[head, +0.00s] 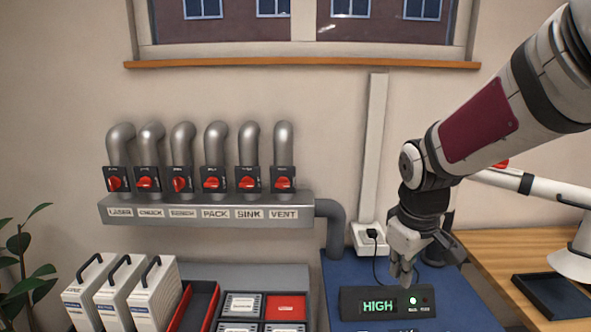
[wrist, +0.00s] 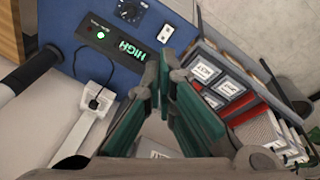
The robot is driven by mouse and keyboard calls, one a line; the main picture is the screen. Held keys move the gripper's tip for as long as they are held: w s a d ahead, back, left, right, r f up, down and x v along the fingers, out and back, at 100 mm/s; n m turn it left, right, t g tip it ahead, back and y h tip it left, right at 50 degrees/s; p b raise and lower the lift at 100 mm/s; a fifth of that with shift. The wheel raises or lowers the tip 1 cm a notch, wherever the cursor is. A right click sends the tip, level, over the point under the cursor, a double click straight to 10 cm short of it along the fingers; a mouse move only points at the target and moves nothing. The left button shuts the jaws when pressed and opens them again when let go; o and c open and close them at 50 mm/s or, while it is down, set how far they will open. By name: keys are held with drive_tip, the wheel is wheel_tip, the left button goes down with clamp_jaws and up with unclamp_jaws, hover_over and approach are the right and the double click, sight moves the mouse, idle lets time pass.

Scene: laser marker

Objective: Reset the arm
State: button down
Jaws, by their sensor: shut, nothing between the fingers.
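My arm reaches in from the upper right in the head view. My gripper (head: 404,280) points down just above and behind a black control box (head: 352,303) with a green "HIGH" display and a lit green-white button. In the wrist view my gripper (wrist: 160,72) shows its two green-padded fingers close together at the tips, with nothing held. I cannot tell from these views whether the gripper touches anything.
A grey duct manifold (head: 205,209) with several red-knobbed valves runs along the wall. White cases (head: 152,293), a red tray (head: 197,305) and labelled bins (head: 265,305) stand left of the blue mat (head: 335,268). A white lamp-like arm (head: 540,188) and a dark tray (head: 552,296) are at right.

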drive_tip(key=s+r+m+t, duration=0.1)
drive_tip(key=s+r+m, duration=0.1)
drive_tip(key=s, duration=0.4)
drive_tip(key=s+r+m+t, duration=0.1)
drive_tip(key=s+r+m, duration=0.1)
drive_tip(key=s+r, duration=0.2)
drive_tip(key=s+a+r+m+t, duration=0.1)
drive_tip(key=s+r+m, duration=0.1)
drive_tip(key=s, duration=0.7)
drive_tip(key=shift+s+r+y, duration=0.15)
drive_tip(key=shift+r+y, duration=0.25)
drive_tip(key=shift+r, duration=0.45)
